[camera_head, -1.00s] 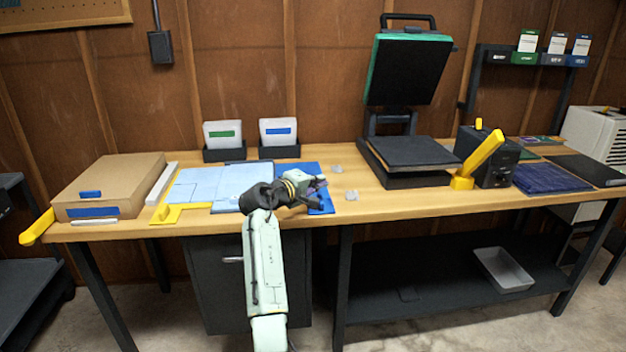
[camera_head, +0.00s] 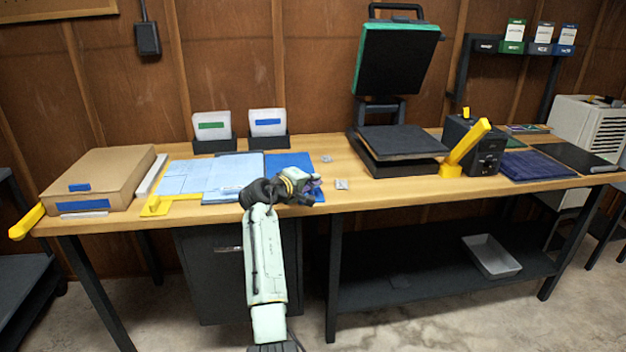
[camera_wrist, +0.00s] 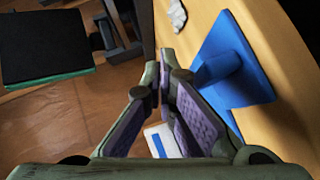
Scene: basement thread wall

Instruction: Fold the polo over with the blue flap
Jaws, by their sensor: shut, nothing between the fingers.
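The light blue polo (camera_head: 190,177) lies on the bench at the left in the head view. The blue flap (camera_head: 288,161) lies at the polo's right side, its front part hidden by my gripper (camera_head: 314,188). In the wrist view the flap (camera_wrist: 225,45) lies to the right of my gripper (camera_wrist: 165,78), with a raised blue piece on it. My gripper is shut and empty. It is over or near the flap's front right part, and in the wrist view the fingertips look apart from the flap. The polo cannot be made out in the wrist view.
A yellow handle (camera_head: 170,203) is at the polo's front edge. A cardboard box (camera_head: 105,178) is at the left. Small crumpled bits (camera_head: 342,184) lie right of the flap. The open heat press (camera_head: 395,145) stands farther right. Two card holders (camera_head: 268,145) are behind.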

